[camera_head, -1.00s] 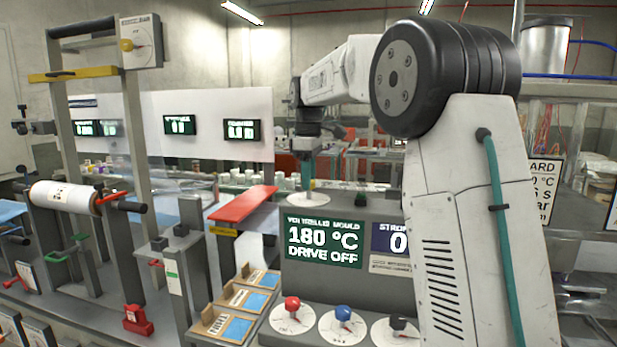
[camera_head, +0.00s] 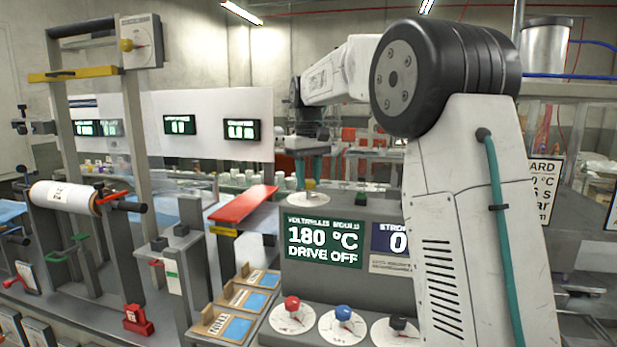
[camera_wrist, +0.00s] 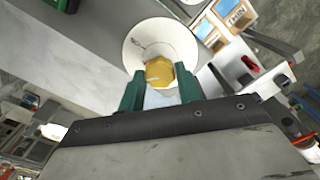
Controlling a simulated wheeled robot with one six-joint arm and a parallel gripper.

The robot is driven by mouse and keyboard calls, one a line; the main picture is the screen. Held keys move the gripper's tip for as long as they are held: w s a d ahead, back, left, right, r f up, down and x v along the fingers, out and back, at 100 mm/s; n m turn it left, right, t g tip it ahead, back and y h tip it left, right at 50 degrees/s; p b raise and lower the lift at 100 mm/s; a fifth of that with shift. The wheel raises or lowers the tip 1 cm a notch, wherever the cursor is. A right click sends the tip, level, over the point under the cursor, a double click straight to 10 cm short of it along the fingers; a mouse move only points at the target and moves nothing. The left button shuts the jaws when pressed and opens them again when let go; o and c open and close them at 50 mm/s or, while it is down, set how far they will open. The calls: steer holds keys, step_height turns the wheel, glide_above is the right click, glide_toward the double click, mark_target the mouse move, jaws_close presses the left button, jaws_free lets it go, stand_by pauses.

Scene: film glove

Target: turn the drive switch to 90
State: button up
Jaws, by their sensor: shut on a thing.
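The drive switch is a yellow knob (camera_wrist: 159,71) on a round white dial (camera_wrist: 135,45), seen from above in the wrist view. In the head view the dial (camera_head: 309,198) lies on top of the grey console, with the knob partly hidden. My gripper (camera_wrist: 160,82) is shut on the yellow knob, with one green finger on each side of it. In the head view my gripper (camera_head: 312,176) points straight down over the dial. The dial's markings are too small to read. The green display (camera_head: 325,241) reads 180 °C and DRIVE OFF.
Red (camera_head: 292,303), blue (camera_head: 343,313) and black (camera_head: 399,323) knobs sit on dials at the console's front. A red sloping plate (camera_head: 243,203) stands left of the console.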

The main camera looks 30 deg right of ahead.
mark_target(308, 181)
steer(key=m, duration=0.5)
steer(key=shift+m, duration=2.6)
steer(key=o, duration=1)
steer(key=shift+c, duration=0.2)
step_height(308, 181, up, 8)
steer(key=shift+f, duration=0.1)
